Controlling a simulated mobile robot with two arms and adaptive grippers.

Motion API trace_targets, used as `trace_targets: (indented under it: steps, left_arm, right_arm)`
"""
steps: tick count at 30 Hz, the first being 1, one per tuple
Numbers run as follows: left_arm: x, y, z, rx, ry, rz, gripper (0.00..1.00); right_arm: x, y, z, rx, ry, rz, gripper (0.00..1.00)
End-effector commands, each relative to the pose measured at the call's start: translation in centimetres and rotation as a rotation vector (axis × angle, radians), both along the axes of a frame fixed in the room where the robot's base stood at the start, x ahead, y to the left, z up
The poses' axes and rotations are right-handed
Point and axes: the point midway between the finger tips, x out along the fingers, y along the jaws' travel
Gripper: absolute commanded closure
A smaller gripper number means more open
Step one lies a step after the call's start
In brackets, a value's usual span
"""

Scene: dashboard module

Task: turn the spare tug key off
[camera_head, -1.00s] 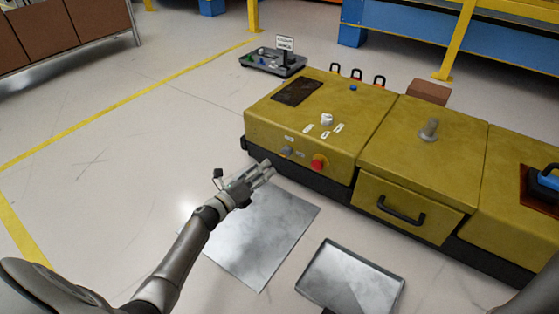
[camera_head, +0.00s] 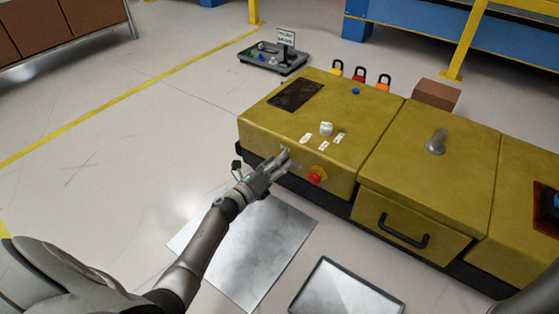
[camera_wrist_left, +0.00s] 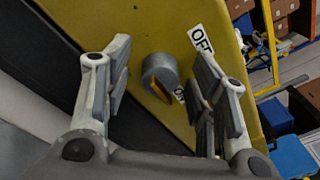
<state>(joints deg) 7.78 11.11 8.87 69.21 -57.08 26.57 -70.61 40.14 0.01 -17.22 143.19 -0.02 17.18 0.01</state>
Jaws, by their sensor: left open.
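The yellow dashboard module (camera_head: 300,105) stands on the floor. In the left wrist view a round grey key switch (camera_wrist_left: 160,75) sticks out of its yellow front face, with an orange mark in its slot. An "OFF" label (camera_wrist_left: 200,40) is beside it, and another label is partly hidden by a finger. My left gripper (camera_head: 283,160) is at the front face, left of the red button. In the wrist view it is open (camera_wrist_left: 160,85), with its fingers on either side of the key and gaps visible. In the head view my gripper hides the key. My right gripper is out of view.
A red button (camera_head: 316,177) is close to the right of my left gripper. A white knob (camera_head: 326,129) and labels are on top. A black drawer handle (camera_head: 403,231) protrudes at the right. A metal sheet (camera_head: 245,255) lies on the floor below my left arm.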

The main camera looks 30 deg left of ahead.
Motion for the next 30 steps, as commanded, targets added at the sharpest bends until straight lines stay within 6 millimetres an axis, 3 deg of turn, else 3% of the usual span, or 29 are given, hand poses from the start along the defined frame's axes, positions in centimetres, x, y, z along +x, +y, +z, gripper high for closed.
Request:
trace_targets:
  steps: [3, 13, 23, 30]
  left_arm:
    - [0.0, -0.01, -0.02, 0.0, 0.0, 0.0, 0.51]
    - [-0.01, 0.0, -0.01, -0.001, 0.0, 0.0, 0.93]
    - [0.0, 0.03, -0.03, -0.047, 0.007, 0.0, 0.94]
    - [-0.01, 0.04, -0.08, -0.191, 0.028, -0.001, 0.94]
  right_arm:
    - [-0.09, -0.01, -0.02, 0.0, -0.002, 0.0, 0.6]
    - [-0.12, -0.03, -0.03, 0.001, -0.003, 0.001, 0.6]
    - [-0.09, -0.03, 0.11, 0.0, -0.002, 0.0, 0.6]
    - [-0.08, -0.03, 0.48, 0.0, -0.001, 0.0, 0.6]
